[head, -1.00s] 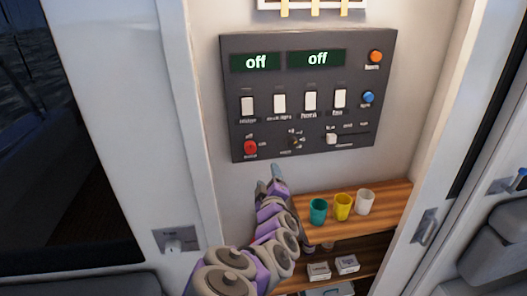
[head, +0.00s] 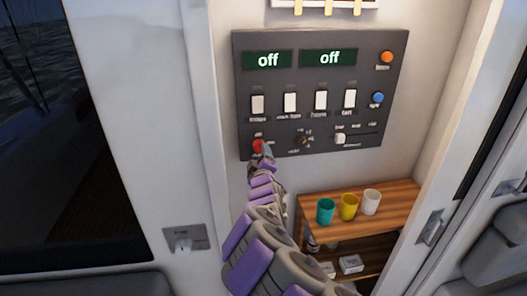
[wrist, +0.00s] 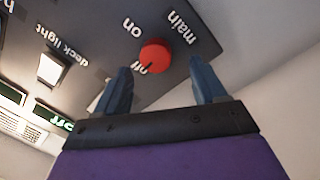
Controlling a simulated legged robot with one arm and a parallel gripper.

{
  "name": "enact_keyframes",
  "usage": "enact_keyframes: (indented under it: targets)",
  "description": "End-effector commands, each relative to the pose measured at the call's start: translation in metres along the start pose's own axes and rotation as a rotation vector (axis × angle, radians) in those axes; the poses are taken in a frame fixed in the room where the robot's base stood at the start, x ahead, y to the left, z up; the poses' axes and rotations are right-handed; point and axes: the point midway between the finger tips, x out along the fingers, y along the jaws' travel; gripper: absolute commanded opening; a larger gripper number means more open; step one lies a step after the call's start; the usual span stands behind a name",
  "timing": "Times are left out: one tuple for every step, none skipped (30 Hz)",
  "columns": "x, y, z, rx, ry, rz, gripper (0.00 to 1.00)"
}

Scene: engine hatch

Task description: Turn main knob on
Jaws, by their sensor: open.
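The main knob (head: 258,146) is a round red knob at the lower left of the dark control panel (head: 225,140). In the wrist view the knob (wrist: 155,53) sits beside printed "main", "on" and "off" labels, and its dark mark points toward "off". My gripper (head: 266,150) is right at the knob in the head view and partly covers it. In the wrist view my gripper (wrist: 162,80) is open, its two blue-grey fingers spread to either side of the knob and a little short of it. Nothing is between the fingers.
Two green displays (head: 328,58) on the panel read "off". White switches (head: 321,100), an orange button (head: 387,57) and a blue button (head: 377,99) are on it too. A wooden shelf (head: 400,200) with three cups stands below right. Left of the panel is a wall.

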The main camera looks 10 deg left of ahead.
Motion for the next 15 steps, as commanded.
enact_keyframes:
  targets:
    - [0.006,0.0,0.001,0.007,0.002,0.0,0.7]
    - [0.009,0.002,0.002,0.008,0.002,0.002,0.7]
    - [0.013,0.005,0.005,0.009,0.002,0.004,0.7]
    - [0.016,0.007,0.007,0.01,0.002,0.004,0.7]
    - [0.018,0.009,0.009,0.013,0.002,0.003,0.7]
    - [0.022,0.011,0.012,0.015,0.001,0.004,0.7]
    - [0.025,0.013,0.015,0.017,0.002,0.005,0.7]
    - [0.027,0.016,0.017,0.019,0.002,0.005,0.7]
    - [0.03,0.019,0.019,0.023,0.003,0.007,0.7]
    - [0.032,0.021,0.02,0.024,0.003,0.008,0.7]
    - [0.034,0.022,0.022,0.024,0.001,0.009,0.7]
    - [0.037,0.022,0.023,0.025,0.0,0.009,0.7]
    - [0.039,0.021,0.024,0.024,-0.002,0.008,0.7]
    - [0.04,0.02,0.023,0.022,-0.003,0.007,0.7]
    - [0.04,0.018,0.021,0.019,-0.003,0.006,0.7]
